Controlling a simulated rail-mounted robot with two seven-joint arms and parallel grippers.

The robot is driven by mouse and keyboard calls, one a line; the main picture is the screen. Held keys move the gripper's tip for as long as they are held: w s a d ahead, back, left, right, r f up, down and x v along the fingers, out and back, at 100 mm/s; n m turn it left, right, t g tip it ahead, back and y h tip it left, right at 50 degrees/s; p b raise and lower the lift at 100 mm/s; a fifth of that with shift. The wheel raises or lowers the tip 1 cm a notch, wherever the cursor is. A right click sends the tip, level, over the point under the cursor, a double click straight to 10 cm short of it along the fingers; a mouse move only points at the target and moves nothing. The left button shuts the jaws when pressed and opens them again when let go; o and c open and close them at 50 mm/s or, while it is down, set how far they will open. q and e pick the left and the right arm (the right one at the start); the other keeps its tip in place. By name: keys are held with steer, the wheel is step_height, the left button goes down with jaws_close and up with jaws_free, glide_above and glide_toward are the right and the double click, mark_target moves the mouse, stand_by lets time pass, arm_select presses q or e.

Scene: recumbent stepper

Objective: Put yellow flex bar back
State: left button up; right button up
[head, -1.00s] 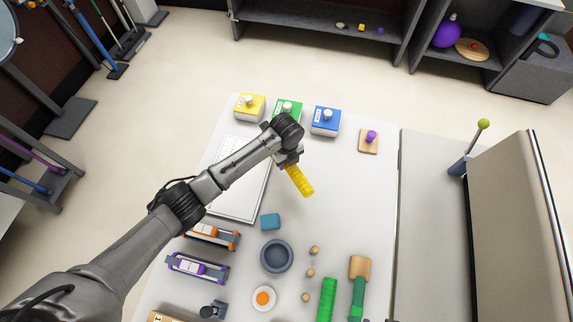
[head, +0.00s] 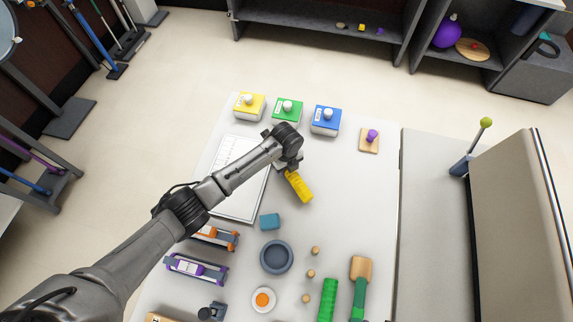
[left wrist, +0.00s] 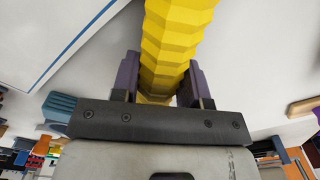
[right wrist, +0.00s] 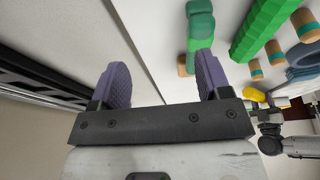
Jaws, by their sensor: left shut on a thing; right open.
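The yellow flex bar (head: 300,187) is a ribbed yellow cylinder over the middle of the white table. My left gripper (head: 289,166) is shut on it. In the left wrist view the yellow flex bar (left wrist: 175,45) stands between the two purple finger pads (left wrist: 158,80). I cannot tell whether the bar touches the table. A green ribbed bar (head: 327,301) lies at the near side of the table. My right gripper (right wrist: 158,82) is open and empty, with the green ribbed bar (right wrist: 268,30) beyond it in the right wrist view.
Yellow (head: 249,106), green (head: 287,111) and blue (head: 326,121) boxes line the far edge. A white board (head: 236,190) lies beneath my left arm. The table's right middle is clear.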

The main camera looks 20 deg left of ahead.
arm_select(q)
steer(key=o, duration=1)
steer(key=shift+o, duration=0.5)
arm_select(e)
steer(key=shift+d, duration=0.1)
arm_select(q)
step_height(320, 180, up, 13)
steer(key=p, duration=0.2)
steer(key=shift+p, duration=0.35)
arm_select(e)
step_height(320, 180, up, 3)
steer(key=shift+f, duration=0.15)
arm_select(q)
steer(key=shift+r, duration=0.1)
